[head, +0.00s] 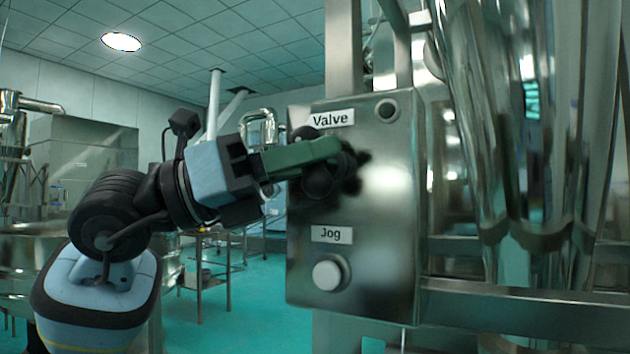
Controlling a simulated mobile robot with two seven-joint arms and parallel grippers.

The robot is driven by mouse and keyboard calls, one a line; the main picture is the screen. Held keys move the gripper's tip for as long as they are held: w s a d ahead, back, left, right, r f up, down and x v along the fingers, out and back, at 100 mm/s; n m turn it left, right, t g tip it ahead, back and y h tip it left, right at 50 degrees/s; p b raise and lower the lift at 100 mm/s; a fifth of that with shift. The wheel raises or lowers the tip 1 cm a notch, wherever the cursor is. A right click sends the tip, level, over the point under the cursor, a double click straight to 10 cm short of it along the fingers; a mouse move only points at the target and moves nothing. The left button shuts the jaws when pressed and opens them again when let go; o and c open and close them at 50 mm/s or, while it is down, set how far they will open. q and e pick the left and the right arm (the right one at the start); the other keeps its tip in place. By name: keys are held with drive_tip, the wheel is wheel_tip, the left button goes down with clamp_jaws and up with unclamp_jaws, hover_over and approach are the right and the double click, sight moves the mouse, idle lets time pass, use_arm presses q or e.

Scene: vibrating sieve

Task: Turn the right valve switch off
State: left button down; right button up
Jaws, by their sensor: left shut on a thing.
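A metal control box (385,240) stands at the centre right, with a "Valve" label (332,118) near its top and a "Jog" label (331,234) lower down. A black valve switch (352,178) sits below the "Valve" label, partly hidden by green fingers and dark shadow. My left gripper (336,155) reaches in from the left, with its green fingers shut on the black valve switch. The exact angle of the switch cannot be told. My right gripper is not in view.
A white jog button (330,273) sticks out below the "Jog" label. A small round fitting (387,110) is at the box's upper right. Large shiny metal vessels (520,130) and a rail (530,302) stand close on the right. A metal table (203,262) is further back.

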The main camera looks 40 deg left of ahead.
use_arm(q)
drive_tip(key=shift+f+n+t+b, duration=0.1)
drive_tip(key=shift+n+t+b, duration=0.4)
drive_tip(key=shift+n+t, duration=0.5)
drive_tip(key=shift+t, duration=0.1)
drive_tip(key=shift+n, duration=0.3)
drive_tip(key=c, duration=1.3)
unclamp_jaws()
